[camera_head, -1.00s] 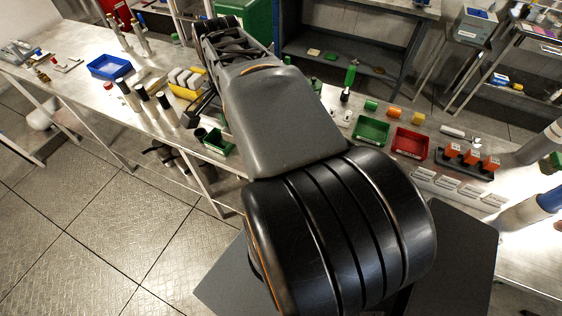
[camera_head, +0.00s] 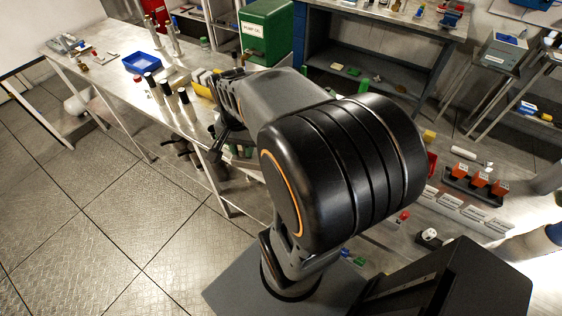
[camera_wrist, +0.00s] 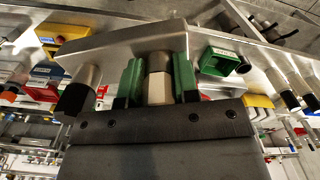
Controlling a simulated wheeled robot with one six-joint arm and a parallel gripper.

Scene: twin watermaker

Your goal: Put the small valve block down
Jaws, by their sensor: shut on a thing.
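In the wrist view, my gripper (camera_wrist: 158,76) has its two green fingers closed on the hex fitting of a pale grey metal block, which I take to be the small valve block (camera_wrist: 120,42). The block's flat body spans the space beyond the fingers. A round metal stub (camera_wrist: 80,88) with a dark, orange-marked end shows at its left. I cannot tell whether the block touches a surface. In the head view, my arm hides the block and the gripper.
The long metal bench holds a blue tray (camera_head: 141,63), a yellow bin (camera_head: 201,87) and several dark-topped cylinders (camera_head: 167,101). A green bin (camera_wrist: 221,62) shows in the wrist view. A green pump oil box (camera_head: 267,32) stands behind. Orange-topped blocks (camera_head: 480,180) sit right.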

